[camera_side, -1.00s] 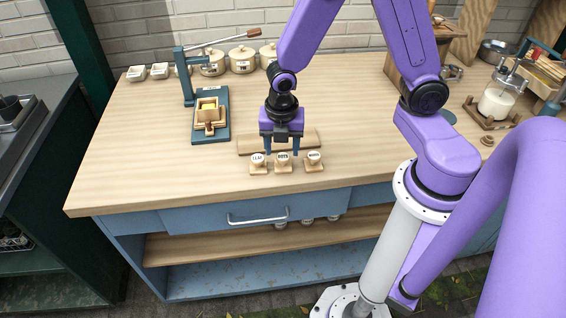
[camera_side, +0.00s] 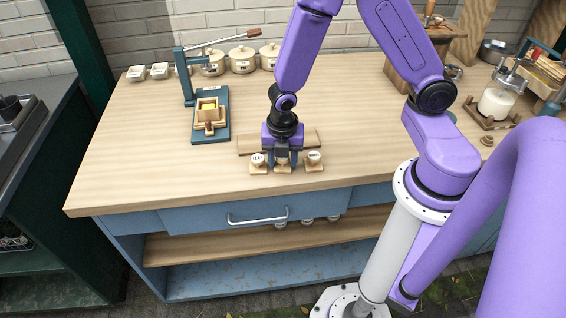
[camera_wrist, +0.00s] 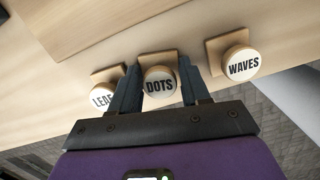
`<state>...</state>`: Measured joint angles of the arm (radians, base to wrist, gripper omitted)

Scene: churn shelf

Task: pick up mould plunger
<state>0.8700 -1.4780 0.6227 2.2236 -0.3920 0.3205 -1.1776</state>
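Three small wooden plungers with square bases and round labelled knobs stand in a row near the counter's front edge: LEAF (camera_side: 257,159), DOTS (camera_side: 282,164) and WAVES (camera_side: 314,157). They also show in the wrist view as LEAF (camera_wrist: 102,97), DOTS (camera_wrist: 159,86) and WAVES (camera_wrist: 243,63). My gripper (camera_side: 282,160) is lowered over the middle one. In the wrist view its open fingers (camera_wrist: 158,78) stand on either side of the DOTS knob, close to it; contact is not clear. The left finger partly covers LEAF.
A wooden board (camera_side: 306,137) lies just behind the plungers. A blue lever press (camera_side: 222,131) with a wooden mould (camera_side: 208,107) stands to the left. Lidded pots (camera_side: 243,60) line the back.

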